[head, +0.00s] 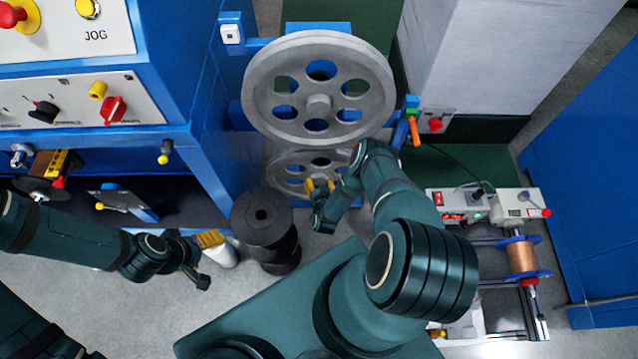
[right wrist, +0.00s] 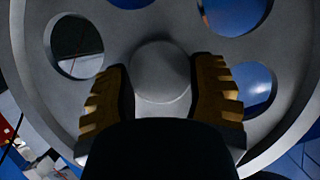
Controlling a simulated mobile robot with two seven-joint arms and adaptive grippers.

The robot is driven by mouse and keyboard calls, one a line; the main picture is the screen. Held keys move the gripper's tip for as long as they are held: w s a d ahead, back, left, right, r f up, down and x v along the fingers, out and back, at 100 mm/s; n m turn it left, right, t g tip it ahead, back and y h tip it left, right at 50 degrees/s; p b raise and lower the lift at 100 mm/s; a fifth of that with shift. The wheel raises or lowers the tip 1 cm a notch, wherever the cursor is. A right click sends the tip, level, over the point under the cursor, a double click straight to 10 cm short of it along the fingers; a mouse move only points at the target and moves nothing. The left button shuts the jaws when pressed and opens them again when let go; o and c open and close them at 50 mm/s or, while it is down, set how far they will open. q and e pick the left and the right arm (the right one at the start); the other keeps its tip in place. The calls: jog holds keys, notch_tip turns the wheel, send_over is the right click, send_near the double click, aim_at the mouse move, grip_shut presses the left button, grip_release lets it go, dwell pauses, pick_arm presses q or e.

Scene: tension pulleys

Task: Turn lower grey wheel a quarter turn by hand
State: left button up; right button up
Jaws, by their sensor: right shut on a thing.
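The lower grey wheel (head: 277,175) has several round holes and sits below the larger upper grey wheel (head: 318,104). My right arm hides part of its right side in the head view. My right gripper (head: 320,186) is at its centre. In the right wrist view, the two ridged yellow fingers of the right gripper (right wrist: 160,95) lie on either side of the hub of the lower wheel (right wrist: 160,70) and are shut on it. My left gripper (head: 208,240) is low at the left, away from the wheels; its opening is not clear.
A blue machine with a control panel (head: 75,100) stands at the left. A black spool (head: 264,222) stands on the floor just left of my right gripper. An orange-handled lever (head: 414,130) is right of the wheels. A winder with a copper spool (head: 521,257) stands at the right.

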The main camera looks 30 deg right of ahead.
aim_at(319, 166)
jog(key=shift+w+d+r, duration=0.25)
jog(key=shift+w+r, duration=0.05)
jog(key=shift+w, duration=0.15)
jog(key=o, duration=1.4)
jog(key=shift+f, duration=0.1)
jog(key=shift+s, duration=0.15)
notch_tip(319, 166, up, 10)
